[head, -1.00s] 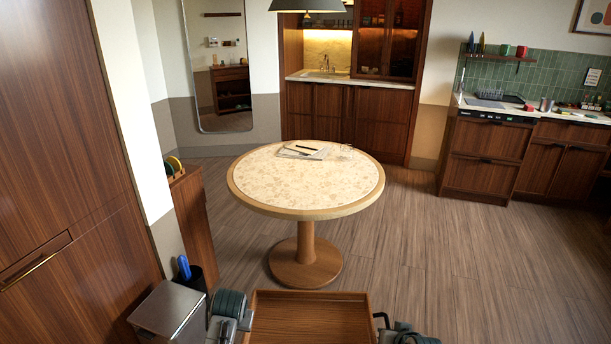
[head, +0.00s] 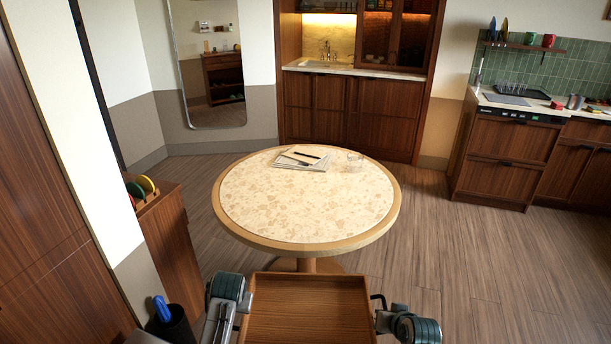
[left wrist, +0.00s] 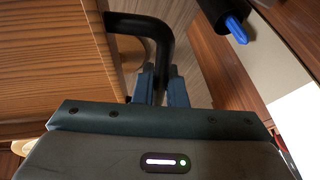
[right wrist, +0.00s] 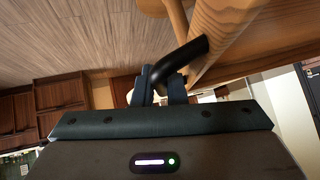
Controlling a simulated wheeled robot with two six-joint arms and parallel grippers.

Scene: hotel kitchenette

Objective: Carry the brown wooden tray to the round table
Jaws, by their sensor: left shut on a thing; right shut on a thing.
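The brown wooden tray (head: 306,312) is at the bottom middle of the head view, held between my two grippers, and it looks empty. My left gripper (left wrist: 158,78) is shut on the tray's black handle (left wrist: 150,24) in the left wrist view. My right gripper (right wrist: 162,80) is shut on the other black handle (right wrist: 185,58) in the right wrist view. The round table (head: 300,215) with a pale speckled top and wooden rim stands straight ahead, beyond the tray's far edge. In the head view the tray hides part of the table's pedestal.
Papers with a pen (head: 302,159) and a clear glass (head: 355,160) are at the table's far side. A wooden cabinet (head: 165,240) with coloured plates stands left, near a black bin (head: 172,325) holding a blue thing. Open floor (head: 450,260) lies to the right.

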